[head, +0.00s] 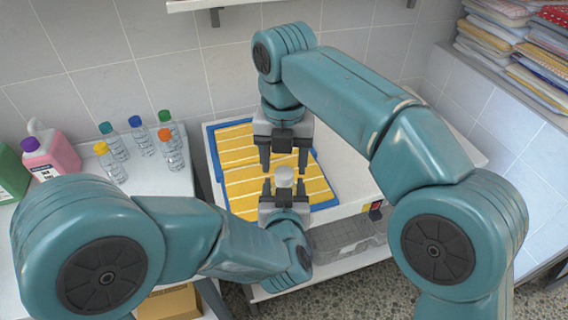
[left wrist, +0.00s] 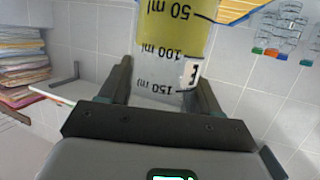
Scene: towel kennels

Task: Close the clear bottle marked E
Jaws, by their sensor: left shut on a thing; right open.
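The clear bottle marked E (left wrist: 172,50) shows in the left wrist view with black millilitre marks and a white E label. My left gripper (left wrist: 163,92) is shut around it, one finger on each side. In the head view, the bottle's whitish round top (head: 284,174) sticks up from my left gripper (head: 285,194). I cannot tell whether that top is a cap or the bare mouth. My right gripper (head: 284,166) points down from above, open, with its fingertips apart on either side, just above the top. The bottle's lower body is hidden in the head view.
A yellow striped towel (head: 236,150) with a blue border lies on the white table under the grippers. Several clear bottles with coloured caps (head: 142,137) stand at left beside a pink jug (head: 50,153). Folded towels (head: 515,45) are stacked at the right.

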